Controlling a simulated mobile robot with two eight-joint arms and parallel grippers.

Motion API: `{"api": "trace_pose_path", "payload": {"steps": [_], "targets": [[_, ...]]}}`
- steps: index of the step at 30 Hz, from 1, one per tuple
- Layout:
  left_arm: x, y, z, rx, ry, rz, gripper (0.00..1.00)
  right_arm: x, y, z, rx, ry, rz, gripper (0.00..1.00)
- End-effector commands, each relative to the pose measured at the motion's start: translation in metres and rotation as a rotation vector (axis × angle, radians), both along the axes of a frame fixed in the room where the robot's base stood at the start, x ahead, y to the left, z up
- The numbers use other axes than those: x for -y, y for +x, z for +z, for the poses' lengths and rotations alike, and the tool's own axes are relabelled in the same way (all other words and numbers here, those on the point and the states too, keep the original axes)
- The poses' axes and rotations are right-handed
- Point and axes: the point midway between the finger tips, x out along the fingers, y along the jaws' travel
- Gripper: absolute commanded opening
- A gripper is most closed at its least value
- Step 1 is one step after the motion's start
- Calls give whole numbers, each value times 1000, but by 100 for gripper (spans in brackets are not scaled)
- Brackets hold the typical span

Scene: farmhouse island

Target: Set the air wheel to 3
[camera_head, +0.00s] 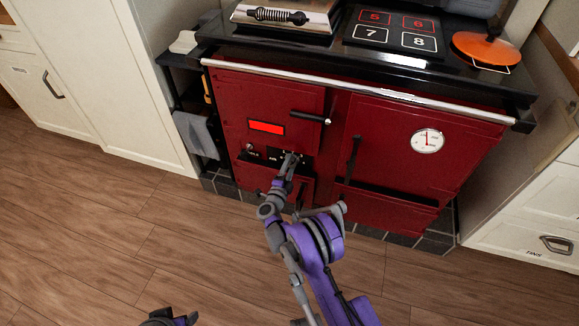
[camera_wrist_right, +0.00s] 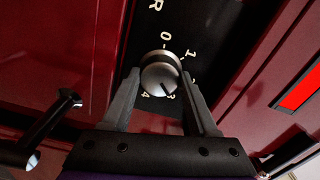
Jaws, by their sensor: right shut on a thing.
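The air wheel (camera_wrist_right: 160,75) is a round silver knob on a black label plate on the red range cooker's front. In the right wrist view its dark pointer line aims down and slightly right, close to the 3. The 0, 1 and 4 also show; the 2 is hidden or unclear. My right gripper (camera_wrist_right: 161,84) is shut on the wheel, one finger on each side. In the head view the right gripper (camera_head: 289,160) covers the wheel. Part of my left gripper (camera_head: 170,318) shows at the bottom edge; its fingers are unclear.
A red lit display (camera_head: 267,127) and a black door handle (camera_head: 310,117) lie above the wheel. A round gauge (camera_head: 428,141) is on the right door. A steel rail (camera_head: 350,88) crosses the cooker front. The wooden floor (camera_head: 110,235) is clear at left.

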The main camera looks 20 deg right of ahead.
Motion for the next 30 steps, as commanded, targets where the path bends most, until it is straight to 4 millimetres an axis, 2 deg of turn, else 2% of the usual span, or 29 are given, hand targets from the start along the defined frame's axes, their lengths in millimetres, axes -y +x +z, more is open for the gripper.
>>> {"api": "trace_pose_path", "payload": {"steps": [9,24,25,30], "targets": [[0,0,0,0,0,0,59,-1,0,0,62,92,2,4],[0,0,0,0,0,0,59,-1,0,0,72,107,2,4],[0,0,0,0,0,0,59,-1,0,0,72,107,2,62],[0,0,0,0,0,0,59,-1,0,0,71,106,2,89]]}}
